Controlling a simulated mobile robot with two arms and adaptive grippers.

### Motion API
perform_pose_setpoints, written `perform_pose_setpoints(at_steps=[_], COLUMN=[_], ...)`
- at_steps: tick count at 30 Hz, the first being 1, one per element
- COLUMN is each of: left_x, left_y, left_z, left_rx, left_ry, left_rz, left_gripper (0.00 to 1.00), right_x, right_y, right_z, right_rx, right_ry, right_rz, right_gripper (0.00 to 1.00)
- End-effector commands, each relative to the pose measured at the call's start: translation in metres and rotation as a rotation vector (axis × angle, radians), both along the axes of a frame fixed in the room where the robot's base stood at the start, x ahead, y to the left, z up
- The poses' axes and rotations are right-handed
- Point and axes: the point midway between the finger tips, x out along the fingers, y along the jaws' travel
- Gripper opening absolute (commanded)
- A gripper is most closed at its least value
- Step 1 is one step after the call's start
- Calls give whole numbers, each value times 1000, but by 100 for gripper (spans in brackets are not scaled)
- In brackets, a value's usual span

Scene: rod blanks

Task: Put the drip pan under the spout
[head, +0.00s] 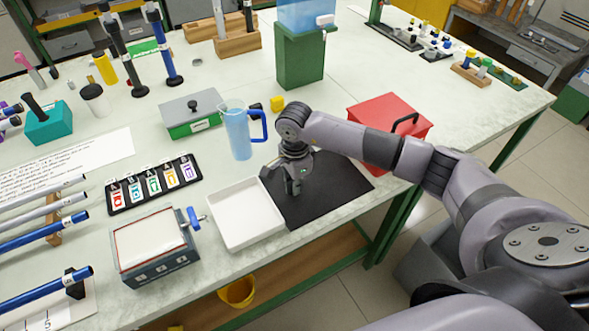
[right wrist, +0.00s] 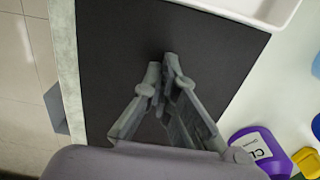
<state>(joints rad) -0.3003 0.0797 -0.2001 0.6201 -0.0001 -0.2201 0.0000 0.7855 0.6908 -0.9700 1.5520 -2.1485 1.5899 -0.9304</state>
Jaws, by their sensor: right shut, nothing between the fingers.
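The drip pan, a shallow white rectangular tray (head: 246,216), lies flat on the bench beside the black mat. A corner of this white pan also shows at the top of the right wrist view (right wrist: 262,8). A grey box with a pale top (head: 152,245) stands left of it and has a blue-handled spout (head: 193,217) on its right side. The spout's end is close to the pan's left edge; I cannot tell if it overhangs it. My right gripper (head: 281,184) is shut and empty over the mat, just right of the pan; its tips meet in the wrist view (right wrist: 164,60). My left gripper is out of view.
The black mat (head: 330,183) has free room. A red box (head: 390,122) stands behind it, a blue jug (head: 237,135) behind the pan. A purple bottle (right wrist: 262,148) is near the gripper. A tank on a green stand (head: 301,60) is farther back.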

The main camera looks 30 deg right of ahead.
Motion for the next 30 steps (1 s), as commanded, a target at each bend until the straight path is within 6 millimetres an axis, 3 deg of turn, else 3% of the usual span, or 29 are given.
perform_pose_setpoints(at_steps=[7, 20, 23, 30], left_x=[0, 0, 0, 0], left_y=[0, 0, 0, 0], left_z=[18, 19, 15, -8], left_rx=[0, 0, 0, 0], left_ry=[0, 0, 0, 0], left_rz=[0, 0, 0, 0], left_gripper=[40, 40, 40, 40], right_x=[-1, -1, -1, -2], right_y=[33, 40, 45, 82], right_z=[-1, -3, -4, -6], right_rx=[3, 1, 2, 2], right_ry=[0, 0, -2, -2], right_rz=[2, 0, 1, 3], right_gripper=[0, 0, 0, 0])
